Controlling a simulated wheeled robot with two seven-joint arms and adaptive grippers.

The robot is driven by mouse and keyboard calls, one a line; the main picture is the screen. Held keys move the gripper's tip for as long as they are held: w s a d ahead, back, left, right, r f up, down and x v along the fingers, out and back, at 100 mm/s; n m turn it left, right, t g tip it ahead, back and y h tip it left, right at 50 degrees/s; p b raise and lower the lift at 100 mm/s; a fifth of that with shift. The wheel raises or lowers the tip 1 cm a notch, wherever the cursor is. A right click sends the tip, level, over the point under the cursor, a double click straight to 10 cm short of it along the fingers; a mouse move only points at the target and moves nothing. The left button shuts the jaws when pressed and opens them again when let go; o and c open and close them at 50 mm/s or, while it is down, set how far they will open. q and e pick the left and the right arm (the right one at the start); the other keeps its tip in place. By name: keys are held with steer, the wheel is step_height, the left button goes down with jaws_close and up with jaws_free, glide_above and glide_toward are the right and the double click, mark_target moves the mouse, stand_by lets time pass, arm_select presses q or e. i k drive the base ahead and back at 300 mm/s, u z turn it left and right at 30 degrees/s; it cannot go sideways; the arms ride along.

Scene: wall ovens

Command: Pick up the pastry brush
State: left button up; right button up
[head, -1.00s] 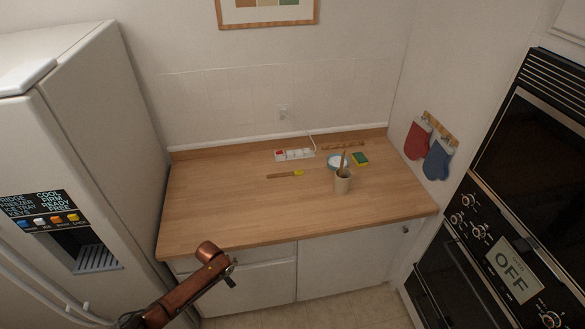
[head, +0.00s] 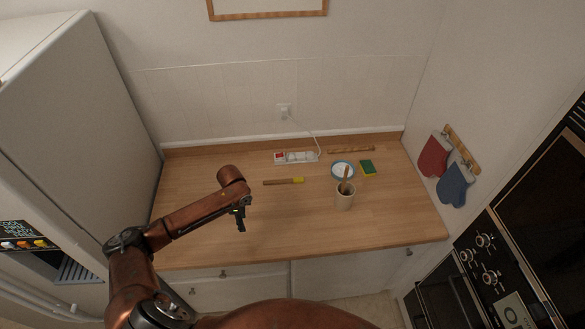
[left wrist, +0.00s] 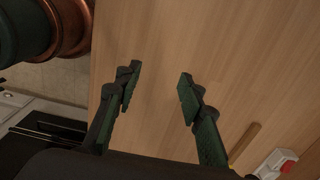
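The pastry brush (head: 284,181) lies flat on the wooden counter, with a wooden handle to the left and a yellow head to the right. In the left wrist view its handle (left wrist: 246,141) shows at the lower right, partly hidden behind a finger. My left gripper (head: 240,218) is above the counter, left of the brush and nearer to me. In the left wrist view my left gripper (left wrist: 157,86) has its fingers spread, with only bare counter between them. My right gripper is not in view.
A power strip (head: 296,157) lies behind the brush; it also shows in the left wrist view (left wrist: 276,165). To the right are a utensil cup (head: 345,199), a bowl (head: 336,172), a sponge (head: 367,168) and a rolling pin (head: 351,149). The fridge (head: 70,110) bounds the left.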

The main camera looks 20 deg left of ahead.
mark_target(296, 180)
steer(key=i, duration=1)
